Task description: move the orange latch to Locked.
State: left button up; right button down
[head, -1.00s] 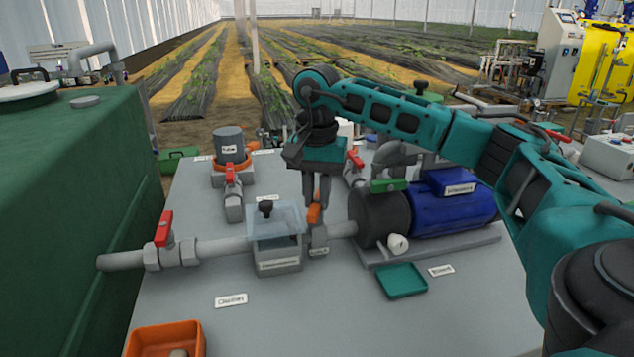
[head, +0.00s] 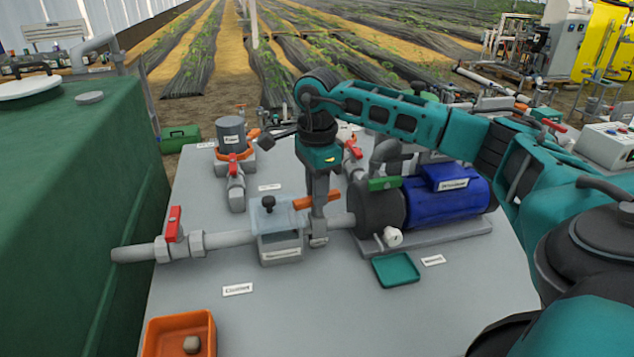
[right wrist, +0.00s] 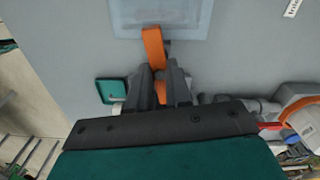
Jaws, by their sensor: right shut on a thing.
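The orange latch (head: 334,197) is a flat bar lying roughly sideways beside the strainer box with the clear lid (head: 285,216). Its left end reaches the lid's right edge in the head view. My right gripper (head: 319,208) points down and is shut on the latch, its fingers hiding the middle of it. In the right wrist view the latch (right wrist: 153,46) runs from between the fingers (right wrist: 161,78) to overlap the edge of the clear lid (right wrist: 160,14). No Locked mark is readable. My left gripper is not in view.
A grey pipe with a red-handled valve (head: 174,224) runs left of the box. The blue motor (head: 445,205) and pump stand right. A teal tray (head: 397,270) and an orange bin (head: 152,340) sit in front. The grey deck between them is mostly free.

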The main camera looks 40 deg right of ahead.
jog(key=shift+r+m, duration=0.1)
jog(key=shift+m, duration=0.5)
pick_arm(q)
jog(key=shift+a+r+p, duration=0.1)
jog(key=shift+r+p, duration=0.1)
jog(key=shift+p, duration=0.15)
pick_arm(e)
jog(key=shift+m, duration=0.5)
jog(key=c, duration=1)
grip_release()
jog(key=shift+c, duration=0.2)
pick_arm(q)
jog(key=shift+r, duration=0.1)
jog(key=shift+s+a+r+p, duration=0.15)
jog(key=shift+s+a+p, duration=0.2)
jog(key=shift+p, duration=0.4)
pick_arm(e)
notch_tip(320, 180, up, 13)
